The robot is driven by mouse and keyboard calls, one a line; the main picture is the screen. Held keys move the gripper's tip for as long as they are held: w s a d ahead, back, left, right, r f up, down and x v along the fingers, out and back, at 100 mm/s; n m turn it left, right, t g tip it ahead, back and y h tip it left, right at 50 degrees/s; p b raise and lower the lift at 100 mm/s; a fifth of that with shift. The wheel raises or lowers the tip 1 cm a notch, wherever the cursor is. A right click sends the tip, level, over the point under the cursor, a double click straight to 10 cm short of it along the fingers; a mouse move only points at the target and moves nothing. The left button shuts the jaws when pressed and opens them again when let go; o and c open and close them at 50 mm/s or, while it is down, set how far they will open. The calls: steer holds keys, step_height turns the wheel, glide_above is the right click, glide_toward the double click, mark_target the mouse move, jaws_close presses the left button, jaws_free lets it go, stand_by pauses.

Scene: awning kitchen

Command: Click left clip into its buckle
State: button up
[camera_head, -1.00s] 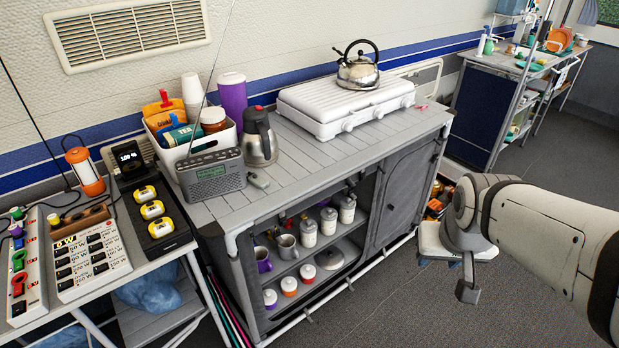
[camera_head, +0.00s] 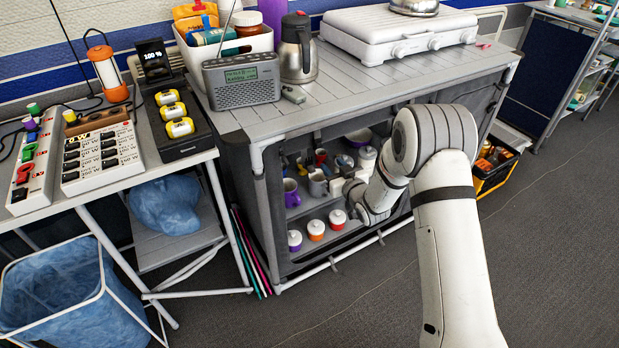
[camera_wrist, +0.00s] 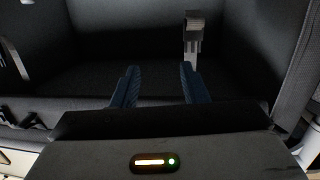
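My gripper (camera_wrist: 158,86) shows two blue fingers, spread apart with nothing between them. In the head view my arm reaches down before the open front of the grey cabinet (camera_head: 262,215), and the fingers cannot be made out. I cannot pick out the left clip or its buckle for certain there.
Mugs (camera_head: 291,193) and lidded jars (camera_head: 316,230) stand on the cabinet shelves. A radio (camera_head: 241,82), a steel jug (camera_head: 298,50) and a white stove (camera_head: 397,37) are on top. A blue-lined bin (camera_head: 70,295) stands at left. The floor right of the cabinet has free room.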

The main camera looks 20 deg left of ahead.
steer(key=y+b, duration=0.1)
steer(key=y, duration=0.1)
glide_toward(309, 168)
steer(key=w+x, duration=0.1)
steer(key=x, duration=0.3)
steer(key=shift+s+f+n, duration=0.2)
steer(key=shift+f+n, duration=0.2)
steer(key=shift+f, duration=0.1)
steer(key=b+x, duration=0.1)
steer(key=x, duration=0.6)
jaws_close()
